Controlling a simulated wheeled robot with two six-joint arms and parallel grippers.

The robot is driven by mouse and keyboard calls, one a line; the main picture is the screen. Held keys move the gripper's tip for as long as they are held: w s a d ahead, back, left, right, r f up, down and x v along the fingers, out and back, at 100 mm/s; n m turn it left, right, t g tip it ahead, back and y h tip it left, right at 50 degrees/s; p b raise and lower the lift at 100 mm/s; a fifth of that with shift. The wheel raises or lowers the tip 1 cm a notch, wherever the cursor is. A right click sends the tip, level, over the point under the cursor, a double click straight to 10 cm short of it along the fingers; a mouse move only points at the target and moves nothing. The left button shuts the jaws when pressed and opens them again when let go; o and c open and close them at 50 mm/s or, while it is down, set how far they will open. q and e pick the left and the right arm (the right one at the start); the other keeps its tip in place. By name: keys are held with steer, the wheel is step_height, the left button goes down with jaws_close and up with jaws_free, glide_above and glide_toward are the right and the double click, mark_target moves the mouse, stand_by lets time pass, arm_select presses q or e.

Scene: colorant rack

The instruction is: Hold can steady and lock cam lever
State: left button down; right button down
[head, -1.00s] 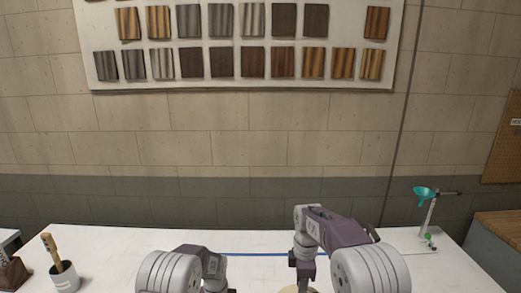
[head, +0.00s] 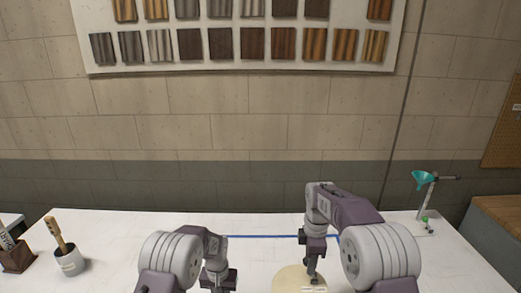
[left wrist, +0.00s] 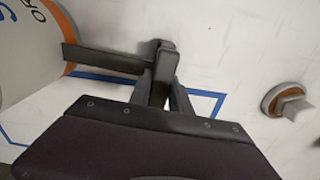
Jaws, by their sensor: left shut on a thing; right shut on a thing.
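A round pale top, which looks like the can (head: 290,284), shows at the bottom of the head view, partly cut off. The left wrist view shows a white can (left wrist: 25,70) with an orange rim and lettering, cut by the left edge. My left gripper (head: 218,284) is left of the round top. In the left wrist view my left gripper (left wrist: 163,60) is shut on a dark flat bar (left wrist: 100,58) that reaches to the can. My right gripper (head: 313,274) points down over the round top, shut on a small piece that appears to be the cam lever, mostly hidden.
A blue line (head: 262,236) runs across the white table (head: 120,235). A cup with a brush (head: 70,264) and a brown block (head: 15,256) stand at left. A stand with a teal funnel (head: 423,180) is at back right. An orange-and-grey knob (left wrist: 284,99) lies right in the wrist view.

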steer(key=shift+d+r, duration=0.1)
steer(key=shift+d, duration=0.6)
steer(key=shift+s+d+r, duration=0.15)
steer(key=shift+d, duration=0.65)
steer(key=shift+d, duration=0.85)
steer(key=shift+s+d, duration=0.1)
steer(key=shift+d, duration=0.95)
steer(key=shift+d, duration=0.1)
steer(key=shift+d+r, duration=0.1)
steer(key=shift+d, duration=0.75)
